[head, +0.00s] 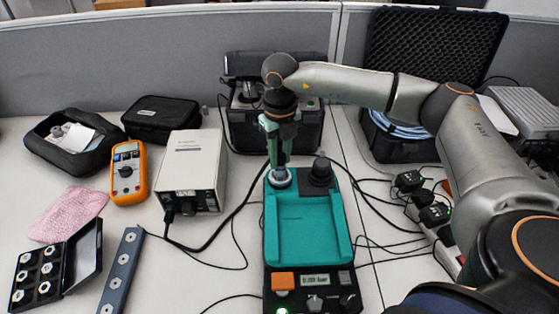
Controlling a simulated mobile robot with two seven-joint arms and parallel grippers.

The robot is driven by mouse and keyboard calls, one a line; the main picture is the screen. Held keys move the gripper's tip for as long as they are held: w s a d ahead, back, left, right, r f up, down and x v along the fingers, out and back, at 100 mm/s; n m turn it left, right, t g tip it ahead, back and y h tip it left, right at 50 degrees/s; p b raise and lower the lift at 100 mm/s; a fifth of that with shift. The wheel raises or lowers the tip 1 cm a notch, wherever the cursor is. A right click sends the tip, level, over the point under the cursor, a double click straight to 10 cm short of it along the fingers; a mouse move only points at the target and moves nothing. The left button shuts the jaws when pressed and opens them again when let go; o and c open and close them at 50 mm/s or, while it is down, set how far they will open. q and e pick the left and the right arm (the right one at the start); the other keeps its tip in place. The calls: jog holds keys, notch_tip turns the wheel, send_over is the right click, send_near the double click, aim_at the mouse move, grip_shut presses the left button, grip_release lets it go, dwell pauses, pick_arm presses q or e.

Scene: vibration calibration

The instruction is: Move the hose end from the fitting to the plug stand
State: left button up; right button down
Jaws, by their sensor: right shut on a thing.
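My right gripper (277,147) points down over the back left corner of the teal-topped calibration unit (305,226). Its jaws are shut on a small part, which I take to be the hose end; the fingers hide most of it. Directly below the fingertips is a round silver and pale blue piece (279,180) on the unit. I cannot tell whether this is the fitting or part of the held piece. Just right of it stands a black square block with a knob-like top (320,172), possibly the plug stand. My left gripper is out of view.
An open black case (405,140) and black adapters (410,182) with cables are to the right. Black cables run beside the unit.

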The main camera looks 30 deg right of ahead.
jog(key=n, duration=0.4)
dwell(0.3)
jog(key=n, duration=0.4)
jog(key=shift+b, duration=0.3)
jog(key=n, duration=0.3)
jog(key=shift+n, duration=0.3)
